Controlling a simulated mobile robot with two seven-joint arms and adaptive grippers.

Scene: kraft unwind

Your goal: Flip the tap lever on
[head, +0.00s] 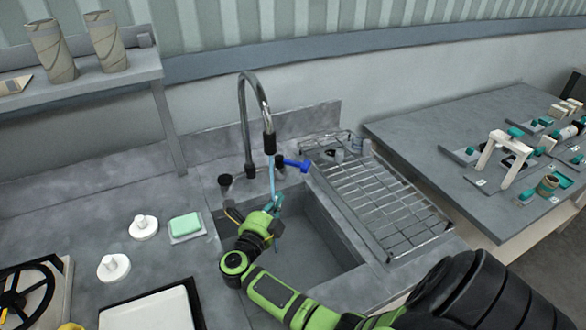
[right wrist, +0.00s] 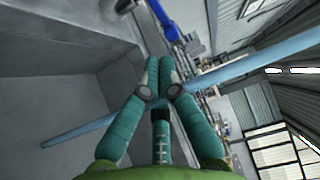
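The tap (head: 246,112) is a tall grey gooseneck with a dark spout end above the sink. Its blue lever (head: 297,163) points right at the back rim of the sink. The lever also shows in the right wrist view (right wrist: 160,18), just beyond my fingertips and apart from them. A straight light-blue column (head: 272,178), looking like running water, drops from the spout into the sink. My right gripper (head: 276,202) is over the sink, beside this column. In the right wrist view its teal fingers (right wrist: 161,66) meet at the tips, with the column (right wrist: 265,62) crossing behind them. My left gripper is not in view.
The sink (head: 335,232) lies under my right arm. A wire drying rack (head: 385,205) stands right of it. A green sponge (head: 185,224) and two white round pieces lie on the left counter. A table with several small parts is at the right.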

